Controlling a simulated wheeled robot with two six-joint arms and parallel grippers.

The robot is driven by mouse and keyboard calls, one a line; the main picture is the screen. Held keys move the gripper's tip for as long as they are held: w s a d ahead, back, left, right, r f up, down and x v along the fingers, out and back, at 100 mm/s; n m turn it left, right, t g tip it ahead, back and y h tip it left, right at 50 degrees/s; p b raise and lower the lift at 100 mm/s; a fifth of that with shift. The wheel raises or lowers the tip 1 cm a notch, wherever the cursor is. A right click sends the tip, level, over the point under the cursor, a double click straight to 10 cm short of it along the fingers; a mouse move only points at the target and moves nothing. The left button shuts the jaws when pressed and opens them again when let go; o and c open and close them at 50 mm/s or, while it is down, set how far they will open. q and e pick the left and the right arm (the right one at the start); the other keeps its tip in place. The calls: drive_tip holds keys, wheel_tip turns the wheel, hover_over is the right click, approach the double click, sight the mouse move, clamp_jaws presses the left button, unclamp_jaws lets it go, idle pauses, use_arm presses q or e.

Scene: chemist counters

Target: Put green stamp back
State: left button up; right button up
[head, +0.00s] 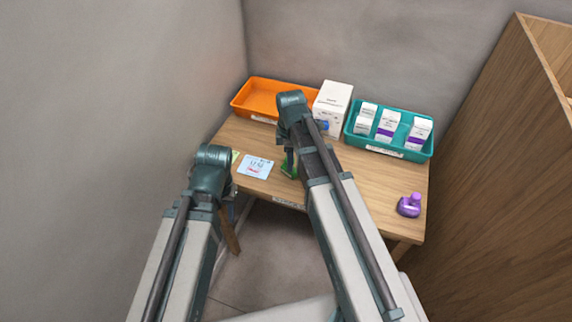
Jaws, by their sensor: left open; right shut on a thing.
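The green stamp (289,170) is at the middle of the wooden table, just right of a pale blue card. My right gripper (289,161) is shut on it from above, and my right arm hides part of both. I cannot tell whether the stamp touches the table. My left gripper (232,190) is open at the table's front left edge, mostly hidden behind its own arm.
A pale blue card (255,167) lies on the table (355,180). A purple stamp (409,205) stands at the right front. Along the back are an orange tray (246,108), a white box (335,98) and a teal tray (385,150) holding several small boxes. A wooden cabinet (500,160) stands right.

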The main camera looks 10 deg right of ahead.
drive_tip(key=shift+d, duration=0.25)
drive_tip(key=shift+a+f, duration=0.1)
drive_tip(key=shift+f, duration=0.05)
drive_tip(key=o, duration=1.1)
drive_tip(key=shift+c, duration=0.2)
wheel_tip(320, 180, up, 12)
drive_tip(key=r+p, duration=0.1)
drive_tip(key=p, duration=1.1)
drive_tip(key=s+a+m+h, duration=0.1)
drive_tip(key=s+a+m, duration=0.9)
drive_tip(key=s+m, duration=0.2)
drive_tip(key=shift+s+a+f, duration=0.2)
drive_tip(key=shift+s+f, duration=0.05)
drive_tip(key=shift+s, duration=0.9)
